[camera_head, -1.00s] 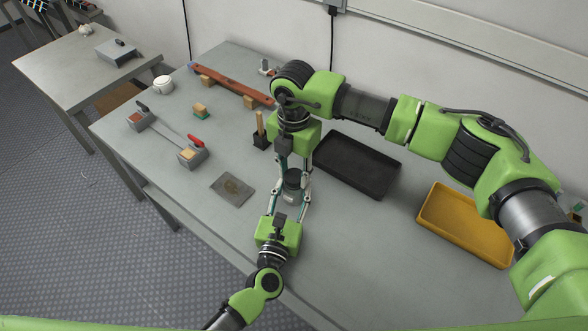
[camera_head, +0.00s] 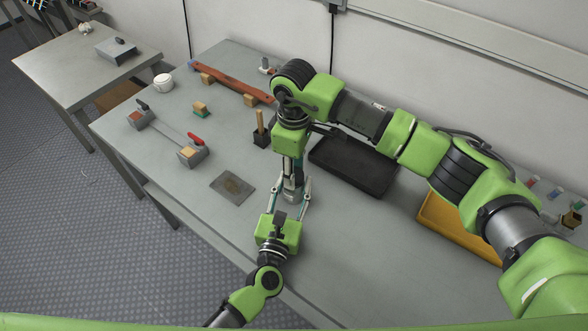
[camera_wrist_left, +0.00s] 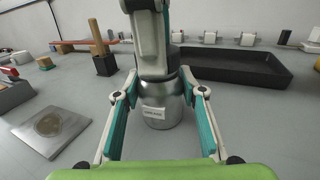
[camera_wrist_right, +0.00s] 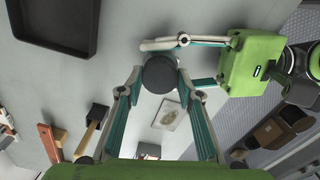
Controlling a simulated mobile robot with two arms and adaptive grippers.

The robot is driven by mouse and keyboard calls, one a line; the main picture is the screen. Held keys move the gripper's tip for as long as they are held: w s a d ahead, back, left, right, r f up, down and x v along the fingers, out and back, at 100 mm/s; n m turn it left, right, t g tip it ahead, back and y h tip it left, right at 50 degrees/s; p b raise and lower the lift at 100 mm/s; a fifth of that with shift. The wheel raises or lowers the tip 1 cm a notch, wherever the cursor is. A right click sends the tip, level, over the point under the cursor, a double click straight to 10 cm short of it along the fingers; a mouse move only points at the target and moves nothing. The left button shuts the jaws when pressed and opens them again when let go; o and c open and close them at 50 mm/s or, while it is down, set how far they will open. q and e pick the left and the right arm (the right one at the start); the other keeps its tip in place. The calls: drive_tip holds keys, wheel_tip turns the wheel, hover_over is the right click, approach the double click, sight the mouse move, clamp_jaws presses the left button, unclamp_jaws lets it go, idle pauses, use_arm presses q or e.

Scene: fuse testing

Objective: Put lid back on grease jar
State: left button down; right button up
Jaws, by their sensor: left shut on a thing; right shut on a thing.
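The silver grease jar (camera_wrist_left: 163,108) with a white label stands upright on the table. In the left wrist view my left gripper (camera_wrist_left: 160,118) is shut around its body, one finger on each side; it also shows in the head view (camera_head: 291,198). The round dark lid (camera_wrist_right: 159,74) is between the fingertips of my right gripper (camera_wrist_right: 160,80), which is shut on it from above. The lid is directly over the jar top. The right fingers hide the joint, so I cannot tell whether the lid is fully seated.
A black tray (camera_head: 355,168) lies right of the jar and a yellow tray (camera_head: 450,232) further right, partly behind my right arm. A flat grey plate (camera_head: 232,188) lies to the left. A black block with a wooden handle (camera_head: 261,130) stands close behind the grippers.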

idle(0.3)
drive_tip(key=o, duration=0.9)
drive_tip(key=shift+c, duration=0.2)
drive_tip(key=shift+r, duration=0.1)
drive_tip(key=shift+r, duration=2.2)
drive_tip(key=shift+c, duration=0.4)
